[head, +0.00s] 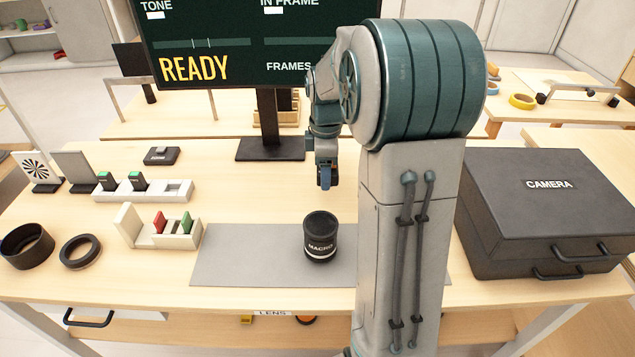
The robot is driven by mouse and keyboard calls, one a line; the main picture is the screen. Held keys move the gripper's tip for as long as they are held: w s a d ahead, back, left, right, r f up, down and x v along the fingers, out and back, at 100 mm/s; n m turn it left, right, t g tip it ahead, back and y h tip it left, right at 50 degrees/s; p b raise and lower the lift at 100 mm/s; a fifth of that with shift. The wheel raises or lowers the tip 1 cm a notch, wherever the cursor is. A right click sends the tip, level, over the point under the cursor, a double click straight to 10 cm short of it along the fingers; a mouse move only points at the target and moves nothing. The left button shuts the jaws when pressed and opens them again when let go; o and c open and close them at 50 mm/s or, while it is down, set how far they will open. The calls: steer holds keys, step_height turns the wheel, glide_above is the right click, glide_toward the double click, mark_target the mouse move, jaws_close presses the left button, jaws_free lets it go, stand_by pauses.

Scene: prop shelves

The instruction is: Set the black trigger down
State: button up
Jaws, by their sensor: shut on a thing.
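My gripper (325,180) hangs from the arm above the table, behind the macro lens and right of the monitor stand's foot. It is shut on a small, dark thing, consistent with the black trigger. The fingers hide most of it, so its shape cannot be made out. The gripper is apart from the lens and seems clear of the tabletop. A small flat black box (162,155) lies on the table at the left; I cannot tell what it is.
The black macro lens (320,238) stands upright on a grey mat (245,255). White card holders (165,190) and dark rings (80,251) are at left. A monitor (235,45) stands behind; a black camera case (545,210) is at right. Wood between the monitor and mat is clear.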

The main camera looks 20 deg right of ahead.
mark_target(318, 194)
steer(key=shift+w+a+f, duration=0.3)
steer(key=shift+w, duration=0.15)
steer(key=shift+w+a+f, duration=0.25)
steer(key=shift+w, duration=0.15)
steer(key=shift+f, duration=2)
steer(key=shift+f, duration=0.1)
steer(key=shift+f+b, duration=0.15)
steer(key=shift+b, duration=0.2)
steer(key=o, duration=1.7)
steer(key=shift+c, duration=0.2)
step_height(318, 194, up, 12)
steer(key=shift+r+p, duration=0.25)
steer(key=shift+p, duration=0.6)
